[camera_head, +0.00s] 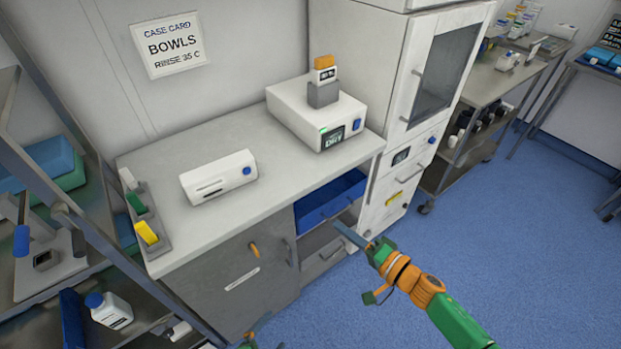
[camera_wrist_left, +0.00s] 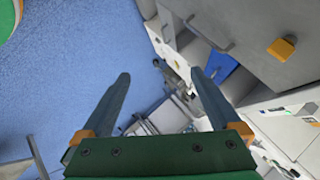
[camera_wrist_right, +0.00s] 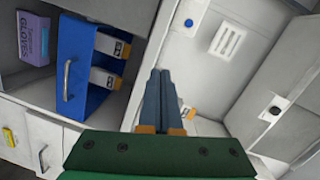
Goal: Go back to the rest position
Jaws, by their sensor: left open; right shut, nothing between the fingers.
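My right gripper (camera_head: 350,238) reaches in from the lower right, in front of the open blue drawer under the counter. In the right wrist view my right gripper (camera_wrist_right: 160,80) has its two blue-grey fingers together with nothing between them. Of my left arm, only a small green and orange part shows at the bottom edge of the head view. In the left wrist view my left gripper (camera_wrist_left: 160,85) has its fingers wide apart and empty, with blue floor and cabinet fronts beyond them.
The blue drawer (camera_head: 318,211) stands open; its inside with small white boxes (camera_wrist_right: 106,77) shows in the right wrist view. The counter (camera_head: 240,135) holds a white device (camera_head: 218,178) and a larger machine (camera_head: 300,112). A metal rack stands left. Blue floor (camera_head: 500,240) is clear at right.

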